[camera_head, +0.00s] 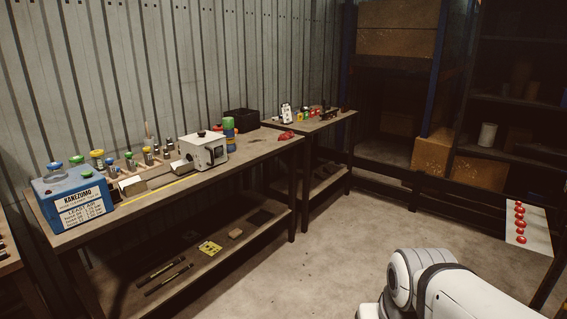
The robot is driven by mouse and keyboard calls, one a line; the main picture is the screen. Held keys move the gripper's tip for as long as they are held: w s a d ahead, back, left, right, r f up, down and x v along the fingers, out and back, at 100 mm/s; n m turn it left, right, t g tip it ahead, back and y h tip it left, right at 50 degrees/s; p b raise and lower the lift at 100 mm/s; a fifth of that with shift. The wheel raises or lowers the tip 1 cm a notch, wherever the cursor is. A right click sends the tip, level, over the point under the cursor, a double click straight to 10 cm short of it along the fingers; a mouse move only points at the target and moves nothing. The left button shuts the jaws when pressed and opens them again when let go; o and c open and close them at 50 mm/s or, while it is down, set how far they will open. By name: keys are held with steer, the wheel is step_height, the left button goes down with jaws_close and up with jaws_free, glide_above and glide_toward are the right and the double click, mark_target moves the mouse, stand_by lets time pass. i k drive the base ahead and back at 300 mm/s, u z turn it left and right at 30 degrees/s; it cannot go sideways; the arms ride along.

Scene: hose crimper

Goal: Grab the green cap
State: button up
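Several green cap-like pieces show at the left end of the workbench, and I cannot tell which one the task names. One green cap (86,172) sits on top of the blue box (55,205), towards its right front. My gripper is out of view. Only white links of my arm show at the bottom right, well apart from the workbench.
A white crimper-like machine (208,150) and a stack of coloured rings (229,134) stand on the workbench (250,158). A second table (325,122) with small items is behind. A sheet with red knobs (534,227) lies at far right. The concrete floor (330,235) between is clear.

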mark_target(228, 122)
steer(key=u, duration=0.25)
steer(key=i, duration=2.1)
steer(key=u, duration=0.3)
steer(key=i, duration=1.75)
steer(key=u, duration=0.15)
